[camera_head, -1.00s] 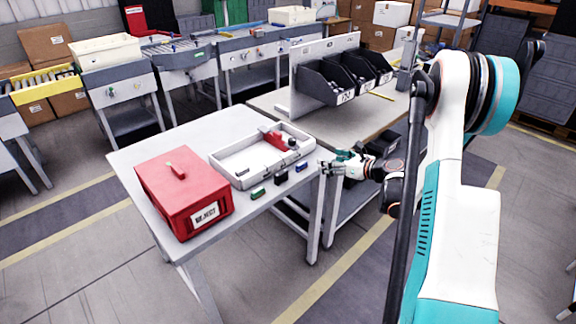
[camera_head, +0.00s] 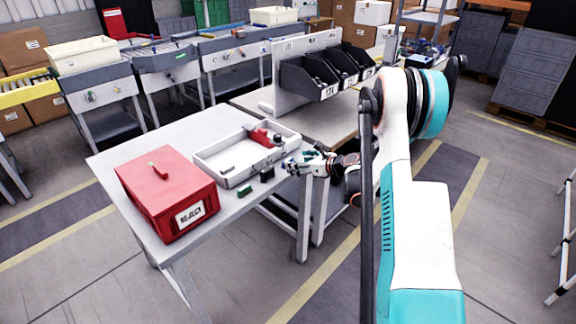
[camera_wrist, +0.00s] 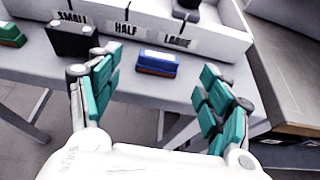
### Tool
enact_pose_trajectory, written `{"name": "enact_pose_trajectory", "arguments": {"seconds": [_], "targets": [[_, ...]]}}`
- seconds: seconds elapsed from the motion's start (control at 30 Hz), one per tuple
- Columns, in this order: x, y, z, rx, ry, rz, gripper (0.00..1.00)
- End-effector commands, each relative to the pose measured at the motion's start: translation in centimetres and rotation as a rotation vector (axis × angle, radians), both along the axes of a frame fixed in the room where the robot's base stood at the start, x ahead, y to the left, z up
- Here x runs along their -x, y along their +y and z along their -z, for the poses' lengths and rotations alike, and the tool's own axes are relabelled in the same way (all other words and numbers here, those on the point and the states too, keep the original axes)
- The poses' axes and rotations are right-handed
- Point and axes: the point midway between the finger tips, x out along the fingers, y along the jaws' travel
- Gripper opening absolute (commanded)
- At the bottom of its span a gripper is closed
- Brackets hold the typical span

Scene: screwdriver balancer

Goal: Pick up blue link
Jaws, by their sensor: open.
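The blue link (camera_wrist: 157,62) is a small block with a blue top and a reddish lower edge in the wrist view. It lies on the grey table in front of the tray's "LARGE" label. My gripper (camera_wrist: 160,100) is open and empty, with its teal-padded fingers spread to either side below the link and not touching it.
A black link (camera_wrist: 72,40) and a green link (camera_wrist: 10,34) lie left of the blue one. The white tray (camera_head: 208,167) stands behind them and holds a red tool (camera_head: 262,138). A red reject box (camera_head: 165,192) stands at the left.

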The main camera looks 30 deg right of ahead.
Motion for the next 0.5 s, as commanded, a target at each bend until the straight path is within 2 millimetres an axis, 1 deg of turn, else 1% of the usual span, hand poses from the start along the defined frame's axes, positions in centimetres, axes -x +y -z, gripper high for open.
{"name": "enact_pose_trajectory", "arguments": {"seconds": [0.03,0.23,0.3,0.47,0.5], "targets": [[-0.7,0.4,0.6,0.001,0.0,-0.004,0.72],[-3.1,1.3,1.4,0.0,0.001,-0.002,0.72],[-3.4,1.4,1.5,0.001,0.001,-0.001,0.72],[-3.4,1.4,1.3,0.0,0.001,0.0,0.72],[-3.4,1.4,1.3,0.0,0.001,0.0,0.69]]}}
